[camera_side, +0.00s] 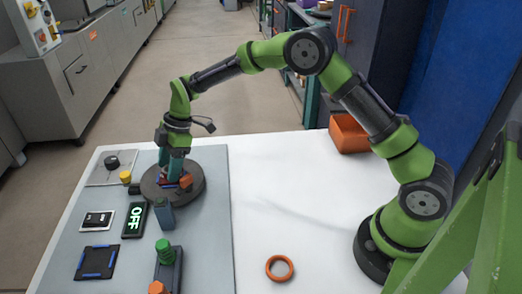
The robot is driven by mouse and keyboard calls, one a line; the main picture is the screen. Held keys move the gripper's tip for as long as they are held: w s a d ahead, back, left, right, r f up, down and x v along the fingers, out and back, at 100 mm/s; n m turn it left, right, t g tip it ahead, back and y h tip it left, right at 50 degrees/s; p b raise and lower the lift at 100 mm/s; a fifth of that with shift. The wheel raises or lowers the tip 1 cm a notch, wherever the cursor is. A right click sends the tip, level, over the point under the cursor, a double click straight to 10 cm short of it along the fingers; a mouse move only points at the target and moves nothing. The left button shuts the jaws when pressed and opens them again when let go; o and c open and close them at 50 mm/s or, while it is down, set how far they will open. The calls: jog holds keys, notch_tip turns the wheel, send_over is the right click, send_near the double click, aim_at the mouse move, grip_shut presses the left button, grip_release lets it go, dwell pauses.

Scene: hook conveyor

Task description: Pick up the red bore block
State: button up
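My gripper (171,178) points down over a dark round disc (153,193) on the grey work mat. Its teal fingers reach down close to the disc's top. A small orange-red block (187,182), which looks like the red bore block, sits on the disc at the right of the fingers. Bits of red and blue show low beside the fingers, too small to make out. The fingers hide part of what is there. I cannot tell whether the fingers touch or grip the block.
A blue-grey block (164,216) stands just in front of the disc. A green "OFF" display (135,219) is left of it. A fixture with a green knob (164,249) is nearer. An orange ring (279,268) lies on the white table; an orange bin (348,134) stands behind. The table's middle is clear.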

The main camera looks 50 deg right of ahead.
grip_shut()
jog(key=shift+r, duration=0.1)
jog(key=shift+r, duration=0.1)
notch_tip(320, 180, up, 14)
dwell(1.1)
